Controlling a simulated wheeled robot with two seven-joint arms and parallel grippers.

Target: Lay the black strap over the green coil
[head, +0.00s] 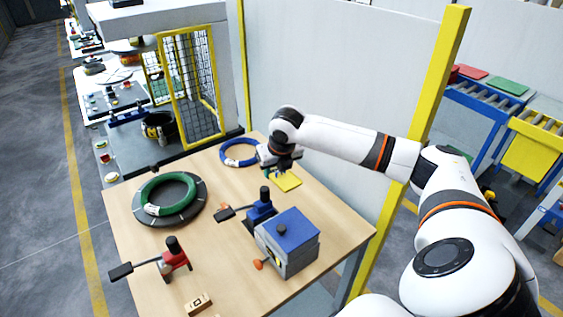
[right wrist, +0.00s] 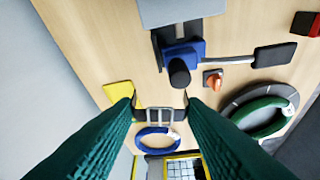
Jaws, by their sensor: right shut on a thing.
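The green coil (head: 154,207) lies flat on a round dark grey plate (head: 198,211) at the left of the table; it also shows at the right of the right wrist view (right wrist: 262,131). My right gripper (head: 279,172) is over the back of the table, right of the coil and apart from it. In the right wrist view, its green fingers (right wrist: 160,110) are shut on the black strap (right wrist: 140,115), whose metal buckle (right wrist: 160,117) shows between the fingertips. The strap is hard to make out in the head view. My left gripper is not in view.
A blue coil (head: 226,160) and a yellow pad (head: 289,184) lie near my right gripper. A blue clamp (head: 262,211), a blue-topped grey box (head: 287,240) and a red clamp (head: 174,258) stand on the table. A yellow-framed cage (head: 165,78) stands behind.

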